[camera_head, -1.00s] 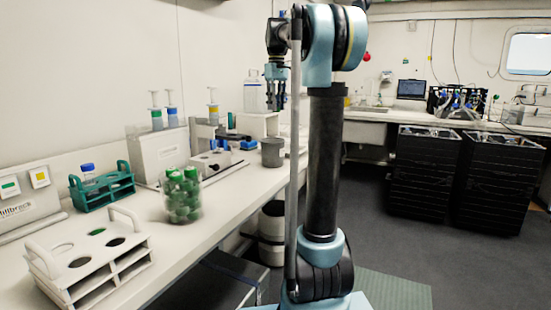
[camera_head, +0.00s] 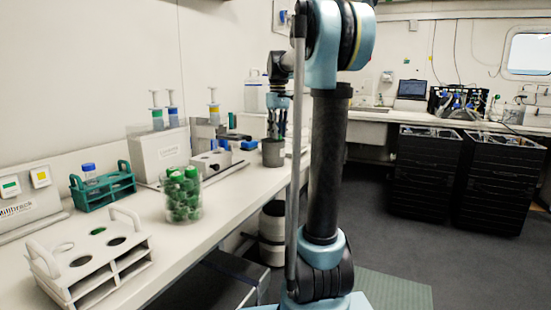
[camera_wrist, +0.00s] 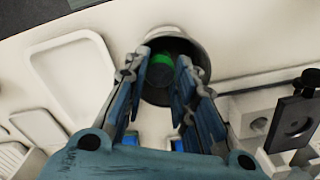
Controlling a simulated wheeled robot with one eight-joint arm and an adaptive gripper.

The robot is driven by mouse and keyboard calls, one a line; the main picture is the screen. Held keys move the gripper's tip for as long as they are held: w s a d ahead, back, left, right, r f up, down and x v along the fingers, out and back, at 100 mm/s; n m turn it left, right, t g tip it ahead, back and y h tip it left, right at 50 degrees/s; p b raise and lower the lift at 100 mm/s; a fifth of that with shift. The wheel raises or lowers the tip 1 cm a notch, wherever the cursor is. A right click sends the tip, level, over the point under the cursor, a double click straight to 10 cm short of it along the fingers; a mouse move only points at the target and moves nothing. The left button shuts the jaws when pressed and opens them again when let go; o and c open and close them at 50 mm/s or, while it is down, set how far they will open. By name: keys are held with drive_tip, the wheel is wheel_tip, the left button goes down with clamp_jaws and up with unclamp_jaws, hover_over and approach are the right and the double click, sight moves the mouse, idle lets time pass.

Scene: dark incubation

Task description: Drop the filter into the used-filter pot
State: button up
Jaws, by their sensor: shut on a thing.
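The used-filter pot (camera_head: 272,155) is a grey open cylinder on the bench, at the far end of the working area in the head view. In the wrist view its round rim (camera_wrist: 180,33) lies around and beyond my fingertips. My gripper (camera_head: 274,125) points down over the pot's mouth, with the fingertips at or near rim height. In the wrist view my gripper (camera_wrist: 161,75) is closed on a small round green-topped piece, the filter (camera_wrist: 160,70). The filter shows against the pot's dark inside. Its lower part is hidden, and the fingers hide it in the head view.
A clear jar of green-capped items (camera_head: 183,195), a white rack (camera_head: 90,262) and a green rack (camera_head: 103,188) stand nearer on the bench. A white device (camera_head: 212,162) is left of the pot. A shallow white tray (camera_wrist: 75,85) lies beside the pot.

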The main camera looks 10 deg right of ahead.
drive_tip(key=shift+f, duration=0.2)
drive_tip(key=o, duration=0.8)
drive_tip(key=shift+c, duration=0.2)
wheel_tip(320, 180, up, 12)
drive_tip(key=shift+w, duration=0.1)
drive_tip(key=s+f+m+t, duration=0.1)
drive_tip(key=s+f+m, duration=0.1)
drive_tip(key=s+f, duration=1.5)
drive_tip(key=s+f+m+t, duration=0.1)
drive_tip(key=s+f+m, duration=0.2)
drive_tip(key=s+f, duration=1.5)
wheel_tip(320, 180, down, 5)
drive_tip(key=shift+d+r, duration=0.1)
drive_tip(key=shift+d, duration=0.2)
